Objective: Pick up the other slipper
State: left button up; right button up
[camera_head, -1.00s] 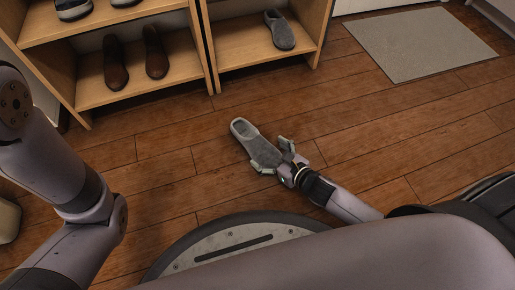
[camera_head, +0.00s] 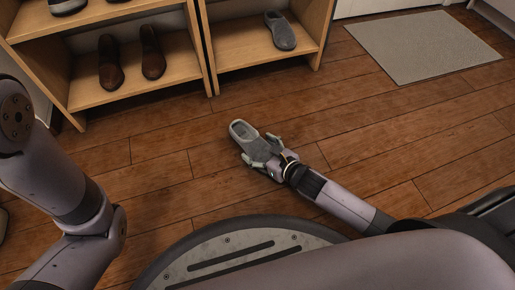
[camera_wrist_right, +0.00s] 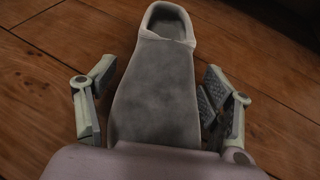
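A grey slipper (camera_head: 243,131) lies on the wooden floor in front of the shelves. In the wrist view the open fingers of the right gripper (camera_wrist_right: 152,105) stand on both sides of the slipper, with small gaps visible. Another grey slipper (camera_head: 281,31) sits on the right shelf. My left arm shows at the left, but its gripper is out of view.
A wooden shelf unit (camera_head: 140,97) stands at the back, with brown shoes (camera_head: 152,52) on its lower left board. A grey mat (camera_head: 424,45) lies at the back right. The floor (camera_head: 380,130) right of the slipper is clear.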

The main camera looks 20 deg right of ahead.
jog(key=c, duration=0.9)
jog(key=shift+c, duration=0.4)
jog(key=shift+r, duration=0.1)
